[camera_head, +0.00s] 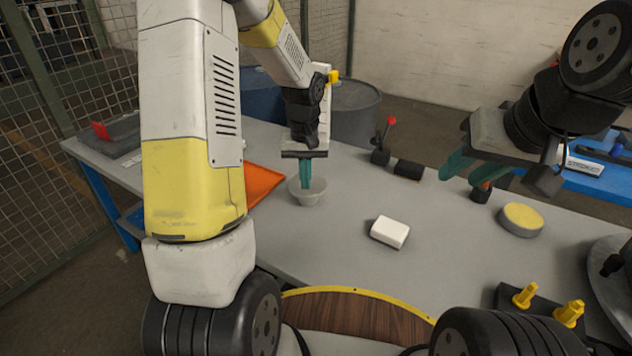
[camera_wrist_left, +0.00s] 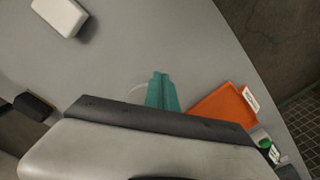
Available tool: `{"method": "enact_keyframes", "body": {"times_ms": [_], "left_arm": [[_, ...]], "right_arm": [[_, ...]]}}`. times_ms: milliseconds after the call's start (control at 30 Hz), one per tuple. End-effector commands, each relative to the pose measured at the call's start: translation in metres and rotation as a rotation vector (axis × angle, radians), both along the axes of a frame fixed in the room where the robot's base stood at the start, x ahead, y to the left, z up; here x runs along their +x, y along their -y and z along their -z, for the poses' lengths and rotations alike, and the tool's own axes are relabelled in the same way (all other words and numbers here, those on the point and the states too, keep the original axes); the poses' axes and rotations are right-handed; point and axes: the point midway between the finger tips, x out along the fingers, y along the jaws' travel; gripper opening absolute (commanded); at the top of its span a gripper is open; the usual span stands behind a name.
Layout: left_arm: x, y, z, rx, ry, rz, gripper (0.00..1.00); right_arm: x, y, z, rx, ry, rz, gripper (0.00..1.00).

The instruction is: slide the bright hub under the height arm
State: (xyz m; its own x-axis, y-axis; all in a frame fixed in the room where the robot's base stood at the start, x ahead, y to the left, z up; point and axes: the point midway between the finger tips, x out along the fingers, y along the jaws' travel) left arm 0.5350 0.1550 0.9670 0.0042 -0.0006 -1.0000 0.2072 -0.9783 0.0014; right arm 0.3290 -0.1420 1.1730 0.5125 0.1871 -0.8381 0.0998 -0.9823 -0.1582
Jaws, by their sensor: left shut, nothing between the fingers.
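A pale grey round cup-shaped part (camera_head: 308,197), which looks like the bright hub, stands on the grey table. My left gripper (camera_head: 306,186) is over it, teal fingers shut together and pointing down, with the tips at its mouth. In the left wrist view the shut fingers (camera_wrist_left: 161,90) hide most of it, leaving a faint pale rim (camera_wrist_left: 136,91). I cannot tell whether the fingers touch it. I cannot clearly identify the height arm; a red-knobbed lever (camera_head: 386,134) stands on a black block behind and right of the hub. My right gripper (camera_head: 468,172) is open at the right, above the table.
A white block (camera_head: 390,232) lies right of the hub, an orange tray (camera_head: 262,183) left of it. A black block (camera_head: 408,169) sits near the lever. A yellow-topped round tin (camera_head: 521,219) and yellow pegs (camera_head: 525,295) are at the right. The table between hub and white block is clear.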

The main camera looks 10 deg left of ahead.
Motion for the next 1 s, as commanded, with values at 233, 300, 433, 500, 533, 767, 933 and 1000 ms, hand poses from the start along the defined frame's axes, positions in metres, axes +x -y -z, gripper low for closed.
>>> {"method": "enact_keyframes", "body": {"times_ms": [233,300,433,500,533,767,933,1000], "left_arm": [[0.0,0.0,0.032,0.001,-0.01,-0.003,0.0],[0.0,0.0,0.046,0.001,-0.01,-0.001,0.0],[-0.001,0.0,0.075,0.001,-0.011,-0.001,0.0],[-0.001,0.0,0.09,0.0,-0.011,-0.001,0.0],[0.0,0.0,0.096,0.0,-0.01,-0.002,0.0],[0.028,-0.006,0.103,0.0,-0.003,-0.004,0.0],[0.038,-0.008,0.103,0.0,-0.005,-0.002,0.0],[0.04,-0.008,0.103,0.0,-0.005,-0.001,0.0]], "right_arm": [[0.0,0.0,0.0,0.0,0.0,0.0,0.36],[0.0,0.0,0.0,0.0,0.0,0.0,0.36],[0.0,0.0,0.0,0.0,0.0,0.0,0.36],[0.0,0.0,0.0,0.0,0.0,0.0,0.36],[0.0,0.0,0.0,0.0,0.0,0.0,0.36],[0.0,0.0,0.0,0.0,0.0,0.0,0.36],[0.0,0.0,0.0,0.0,0.0,0.0,0.36],[0.0,0.0,0.0,0.0,0.0,0.0,0.36]]}}
